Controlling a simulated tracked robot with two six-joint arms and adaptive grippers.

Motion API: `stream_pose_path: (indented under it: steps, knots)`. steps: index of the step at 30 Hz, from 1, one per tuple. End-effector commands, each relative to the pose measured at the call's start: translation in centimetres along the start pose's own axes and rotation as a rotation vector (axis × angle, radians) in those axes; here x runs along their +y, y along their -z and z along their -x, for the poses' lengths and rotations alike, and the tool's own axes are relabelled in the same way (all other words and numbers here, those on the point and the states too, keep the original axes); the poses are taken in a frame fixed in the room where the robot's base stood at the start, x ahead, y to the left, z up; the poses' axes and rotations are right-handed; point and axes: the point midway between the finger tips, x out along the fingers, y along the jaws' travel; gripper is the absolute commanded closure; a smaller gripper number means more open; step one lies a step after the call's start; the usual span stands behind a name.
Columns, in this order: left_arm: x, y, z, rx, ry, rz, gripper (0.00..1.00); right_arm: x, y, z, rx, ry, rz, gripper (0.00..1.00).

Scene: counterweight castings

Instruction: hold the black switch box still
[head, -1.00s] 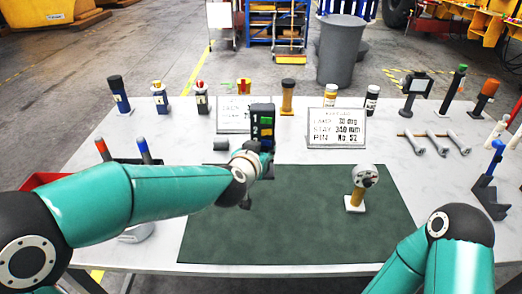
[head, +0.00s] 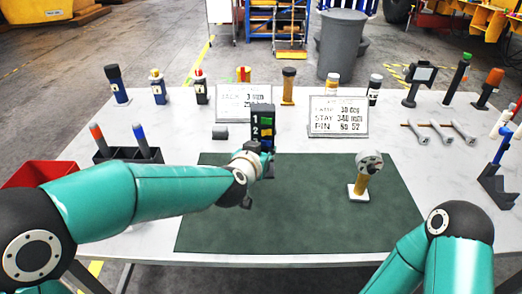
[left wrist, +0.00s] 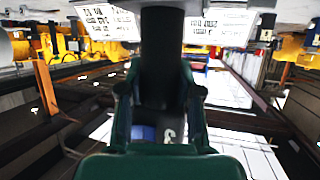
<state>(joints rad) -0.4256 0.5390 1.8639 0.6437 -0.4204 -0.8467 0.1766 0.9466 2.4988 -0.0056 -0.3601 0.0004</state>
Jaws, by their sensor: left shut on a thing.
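In the left wrist view the dark body of the switch box (left wrist: 161,50) runs between the two fingers of my left gripper (left wrist: 160,100). My right arm shows at the bottom right of the head view, but its gripper is out of the picture.
The green mat (head: 300,215) is mostly bare, with a round-headed gauge (head: 369,161) on its right part. Two lettered signs (head: 338,117) stand behind. Bottles line the back edge. A dark holder (head: 112,156) with two pens and a red bin (head: 28,172) are at left.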

Motion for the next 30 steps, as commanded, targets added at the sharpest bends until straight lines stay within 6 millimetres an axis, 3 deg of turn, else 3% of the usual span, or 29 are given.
stream_pose_path:
  steps: [30]
  knots:
    - [0.0,-4.6,-2.0,0.004,0.001,-0.001,1.0,1.5,0.0,-4.1,0.0,0.0,0.0,0.36]
